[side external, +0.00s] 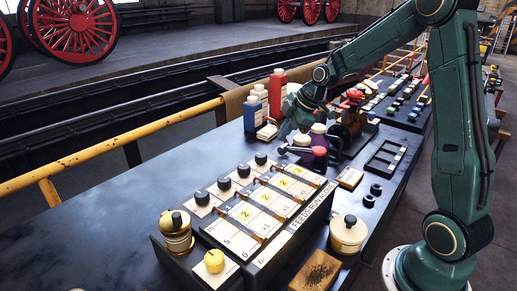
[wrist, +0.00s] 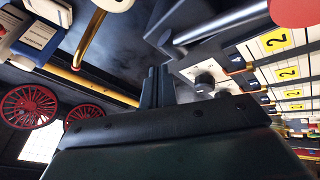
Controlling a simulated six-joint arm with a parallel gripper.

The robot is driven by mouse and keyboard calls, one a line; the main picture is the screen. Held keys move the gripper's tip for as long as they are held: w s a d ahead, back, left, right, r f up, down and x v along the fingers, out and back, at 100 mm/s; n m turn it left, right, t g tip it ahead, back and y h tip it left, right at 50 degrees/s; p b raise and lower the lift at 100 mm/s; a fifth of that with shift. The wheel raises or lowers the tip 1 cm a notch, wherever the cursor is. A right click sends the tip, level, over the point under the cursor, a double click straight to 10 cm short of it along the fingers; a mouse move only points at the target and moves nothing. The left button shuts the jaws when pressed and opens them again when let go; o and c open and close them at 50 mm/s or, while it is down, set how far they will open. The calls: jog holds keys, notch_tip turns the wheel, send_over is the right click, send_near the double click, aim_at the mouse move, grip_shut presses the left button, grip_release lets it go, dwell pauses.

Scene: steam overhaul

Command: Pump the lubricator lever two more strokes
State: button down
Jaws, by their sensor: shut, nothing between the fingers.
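The lever shows as a short grey rod with a red ball end (side external: 283,150) in the side view, beside purple-bodied jars. In the wrist view a grey rod (wrist: 222,27) runs to a large red ball (wrist: 295,11) at the upper right. My gripper (side external: 284,136) is just above and behind the lever in the side view, partly hidden by my wrist. In the wrist view its fingers (wrist: 158,86) are together and empty, left of the rod with a gap in the picture. Contact with the lever cannot be told from the side view.
A feed panel (side external: 240,238) with black knobs and yellow "2" tiles stands in front. Purple jars (side external: 319,157) crowd the lever. Blue bottles (side external: 252,112) and a red bottle (side external: 278,84) stand behind. The dark bench top (side external: 120,195) is clear at left.

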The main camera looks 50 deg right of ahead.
aim_at(286, 145)
jog(key=shift+s+f, duration=0.25)
jog(key=shift+f, duration=0.35)
jog(key=shift+s+f, duration=0.25)
jog(key=shift+f, duration=0.4)
jog(key=shift+s+f, duration=0.25)
jog(key=shift+f, duration=0.35)
dwell(2.3)
jog(key=shift+r, duration=0.2)
dwell(0.5)
jog(key=shift+d+r, duration=0.1)
jog(key=shift+r, duration=0.45)
jog(key=shift+w+r, duration=0.3)
jog(key=shift+r, duration=0.55)
jog(key=shift+w+r, duration=0.3)
jog(key=shift+r, duration=0.6)
jog(key=shift+w+r, duration=0.3)
jog(key=shift+r, duration=0.55)
